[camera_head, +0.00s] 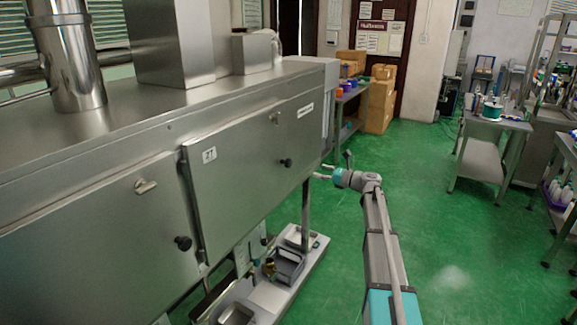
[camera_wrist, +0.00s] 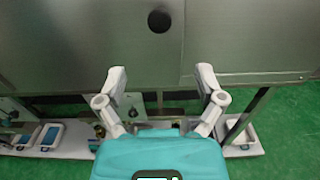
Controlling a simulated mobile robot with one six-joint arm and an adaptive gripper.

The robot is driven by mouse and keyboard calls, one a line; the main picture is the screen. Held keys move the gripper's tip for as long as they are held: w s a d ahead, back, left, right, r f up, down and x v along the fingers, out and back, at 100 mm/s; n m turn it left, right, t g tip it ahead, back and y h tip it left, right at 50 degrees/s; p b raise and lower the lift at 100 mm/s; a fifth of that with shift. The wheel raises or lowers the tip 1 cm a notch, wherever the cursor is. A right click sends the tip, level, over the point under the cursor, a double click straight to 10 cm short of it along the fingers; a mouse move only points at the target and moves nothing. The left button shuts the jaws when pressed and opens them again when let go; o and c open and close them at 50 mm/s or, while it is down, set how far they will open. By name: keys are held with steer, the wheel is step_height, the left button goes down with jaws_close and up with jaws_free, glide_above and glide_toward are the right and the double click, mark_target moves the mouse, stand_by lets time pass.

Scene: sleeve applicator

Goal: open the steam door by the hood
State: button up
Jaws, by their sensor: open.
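A long steel cabinet holds two flat steel doors. The far door (camera_head: 245,160) has a small number label, a latch at its upper edge and a black knob (camera_head: 286,162) near its right side. The near door (camera_head: 110,235) has its own latch and black knob (camera_head: 183,243). Both doors look closed. My gripper (camera_head: 322,171) is open and empty, to the right of the far door's knob and apart from it. In the wrist view my gripper (camera_wrist: 161,78) has its fingers spread below a black knob (camera_wrist: 159,21) on a steel panel, with nothing between them.
A low bench with metal trays (camera_head: 285,265) stands under the cabinet. A steel duct (camera_head: 72,60) and box housing (camera_head: 168,40) rise from the cabinet top. Cardboard boxes (camera_head: 378,105) and a side table (camera_head: 500,122) stand farther off. The green floor (camera_head: 440,240) is clear around my arm.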

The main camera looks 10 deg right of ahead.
mark_target(290, 163)
steer(key=shift+a, duration=0.15)
steer(key=x, duration=1.3)
steer(key=shift+w+a, duration=0.2)
steer(key=shift+w, duration=0.05)
steer(key=shift+c, duration=0.2)
jaws_close()
steer(key=shift+s+d, duration=0.1)
